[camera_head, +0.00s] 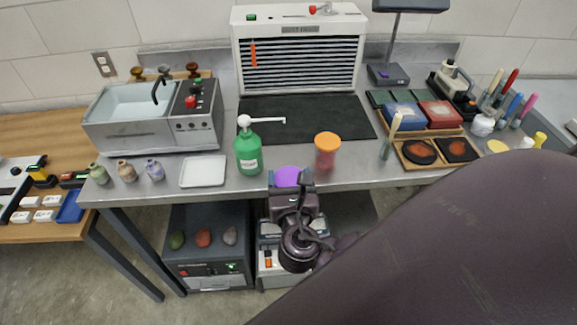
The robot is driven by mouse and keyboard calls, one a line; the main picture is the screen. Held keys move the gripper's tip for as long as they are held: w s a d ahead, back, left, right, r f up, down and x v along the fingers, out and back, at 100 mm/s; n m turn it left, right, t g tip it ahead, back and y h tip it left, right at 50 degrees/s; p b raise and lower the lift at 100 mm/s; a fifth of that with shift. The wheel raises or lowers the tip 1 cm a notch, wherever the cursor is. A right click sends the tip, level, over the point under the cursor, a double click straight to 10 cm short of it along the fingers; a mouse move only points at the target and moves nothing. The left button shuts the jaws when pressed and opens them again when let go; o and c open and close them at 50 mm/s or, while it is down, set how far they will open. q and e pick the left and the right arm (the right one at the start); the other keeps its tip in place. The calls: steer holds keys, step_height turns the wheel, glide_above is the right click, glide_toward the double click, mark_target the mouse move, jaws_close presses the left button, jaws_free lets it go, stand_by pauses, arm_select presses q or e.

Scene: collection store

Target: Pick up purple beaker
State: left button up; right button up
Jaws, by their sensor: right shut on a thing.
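The purple beaker (287,175) shows as a purple patch at the front edge of the steel bench, between the green bottle and the orange-lidded jar. My right gripper (291,186) is shut on it from the front. The gripper body and wrist hide most of the beaker's lower part, so I cannot tell whether it touches the bench. My left gripper is not in view.
A green pump bottle (248,154) stands just left of the beaker, and an orange-lidded jar (326,151) just right. A white tray (203,171) lies further left. A dark mat (305,117) behind is clear. My right arm covers the lower right.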

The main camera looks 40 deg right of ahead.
steer(key=shift+v, duration=1.6)
